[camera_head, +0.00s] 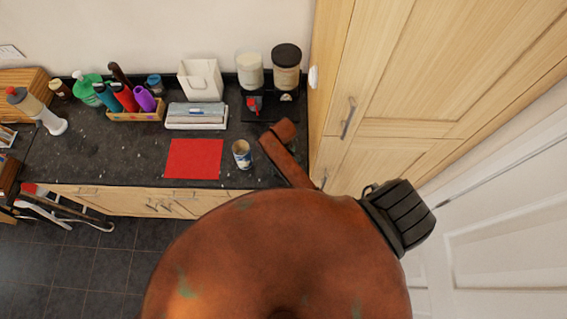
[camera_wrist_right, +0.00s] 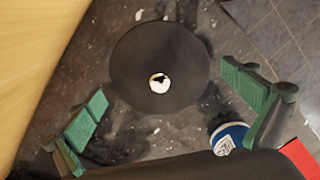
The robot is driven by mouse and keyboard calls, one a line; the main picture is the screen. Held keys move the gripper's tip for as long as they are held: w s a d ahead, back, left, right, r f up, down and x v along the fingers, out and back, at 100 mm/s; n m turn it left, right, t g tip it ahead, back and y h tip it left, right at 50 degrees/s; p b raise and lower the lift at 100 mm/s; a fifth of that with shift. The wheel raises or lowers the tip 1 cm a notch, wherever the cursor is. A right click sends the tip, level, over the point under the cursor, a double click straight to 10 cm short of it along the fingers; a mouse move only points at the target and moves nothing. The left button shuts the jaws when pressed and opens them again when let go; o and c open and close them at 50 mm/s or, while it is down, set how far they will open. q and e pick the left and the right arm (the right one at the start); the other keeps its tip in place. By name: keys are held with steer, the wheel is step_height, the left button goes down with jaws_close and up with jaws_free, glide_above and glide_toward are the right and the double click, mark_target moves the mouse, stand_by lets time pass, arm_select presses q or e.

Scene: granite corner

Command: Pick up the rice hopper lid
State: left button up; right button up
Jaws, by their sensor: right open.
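A round black disc with a small white centre, which looks like the rice hopper lid (camera_wrist_right: 190,55), is in the middle of the right wrist view, over dark speckled granite. My right gripper (camera_wrist_right: 165,92) is open, with green-padded fingers on either side of the disc and apart from it in the picture; nothing is between the pads in its grip. I cannot tell the height between fingers and disc. In the head view my brown arm and body hide the disc and the right gripper. My left gripper is not in view.
A blue-and-white can (camera_head: 242,156) stands near the disc; it also shows in the wrist view (camera_wrist_right: 229,136). A red mat (camera_head: 194,158) lies left of it. Jars (camera_head: 286,68) stand at the back. A wooden cabinet (camera_head: 345,60) closes the right side. The counter's front edge is close.

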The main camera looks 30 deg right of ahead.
steer(key=shift+f, duration=0.35)
steer(key=shift+c, duration=0.4)
steer(key=c, duration=1.1)
steer(key=shift+s, duration=0.15)
steer(key=c, duration=0.3)
